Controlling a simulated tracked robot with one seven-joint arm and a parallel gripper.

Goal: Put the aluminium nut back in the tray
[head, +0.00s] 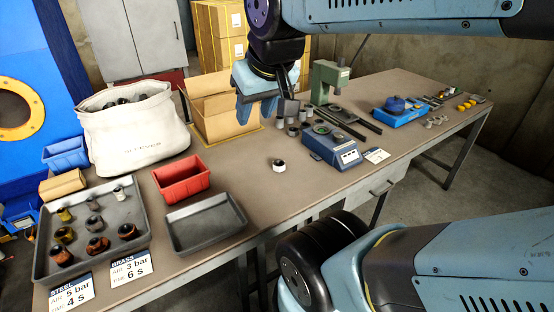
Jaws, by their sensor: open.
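A small silvery-white nut with a dark top (279,167) stands alone on the brown table, right of the red bin. It looks like the aluminium nut. A large grey tray (52,215) at the left holds several brass, dark and rusty brown fittings and a pale one. A smaller grey tray (207,247) in front of the red bin is empty. My gripper (264,112) hangs above the table, higher up in the picture than the nut and apart from it. It is open, with nothing seen between its fingers.
A red bin (182,180) and a white sack (135,135) stand near the trays. An open cardboard box (215,110) is behind my gripper. A blue scale-like device (332,148) and several dark cups (292,130) stand to the right. The table around the nut is clear.

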